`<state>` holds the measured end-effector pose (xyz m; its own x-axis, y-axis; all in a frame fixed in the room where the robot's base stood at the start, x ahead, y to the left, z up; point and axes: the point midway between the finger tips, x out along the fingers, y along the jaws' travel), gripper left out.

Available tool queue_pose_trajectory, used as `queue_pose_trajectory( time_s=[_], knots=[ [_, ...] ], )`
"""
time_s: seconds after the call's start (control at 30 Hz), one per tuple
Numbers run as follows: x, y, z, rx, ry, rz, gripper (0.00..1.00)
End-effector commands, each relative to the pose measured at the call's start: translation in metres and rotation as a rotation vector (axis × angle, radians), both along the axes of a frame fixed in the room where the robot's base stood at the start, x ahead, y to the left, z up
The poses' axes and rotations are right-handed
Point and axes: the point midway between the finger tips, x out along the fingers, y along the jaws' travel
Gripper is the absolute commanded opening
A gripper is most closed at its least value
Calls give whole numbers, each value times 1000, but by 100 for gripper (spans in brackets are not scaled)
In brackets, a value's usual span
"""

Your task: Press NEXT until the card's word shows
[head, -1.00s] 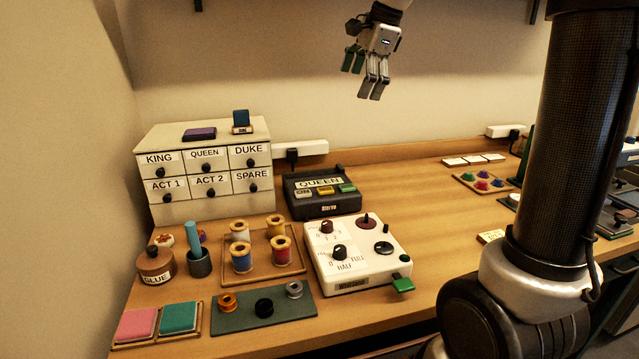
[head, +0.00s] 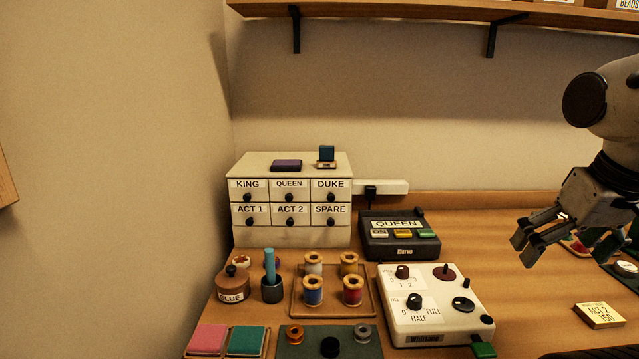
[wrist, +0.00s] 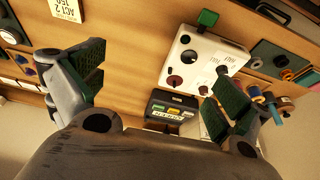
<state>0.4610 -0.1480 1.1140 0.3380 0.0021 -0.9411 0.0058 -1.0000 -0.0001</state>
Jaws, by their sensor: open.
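The dark prompter box (head: 399,240) stands at the back of the table, beside the drawer cabinet. Its display (head: 397,224) reads QUEEN. Below the display sit a grey key marked ON, a yellow key (head: 403,234) and a green key (head: 427,233); the lettering on the last two is too small to read. A cream card (head: 600,314) at the right shows ACT 2 and 150. A small stand (head: 326,164) on the cabinet bears a tiny label, hard to read. My gripper (head: 568,244) is open and empty, above the table right of the box. The box also shows upside down in the wrist view (wrist: 173,104).
A white control box (head: 435,305) with knobs and a green lever stands in front of the prompter. Thread spools on a tray (head: 296,302), a glue pot (head: 232,287) and coloured pads fill the left. A shelf (head: 400,16) hangs above. Table between prompter and gripper is clear.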

Motion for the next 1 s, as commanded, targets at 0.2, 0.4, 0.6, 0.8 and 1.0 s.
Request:
queue_pose_trajectory(
  time_s=[0.2,0.4,0.6,0.8,1.0],
  knots=[
    [-1,-1,7,1,-31,-8,100],
    [-1,-1,7,2,-31,-8,84],
    [-1,-1,7,2,-30,-9,47],
    [-1,-1,7,2,-30,-9,11],
    [-1,-1,7,2,-30,-9,0]
  ],
)
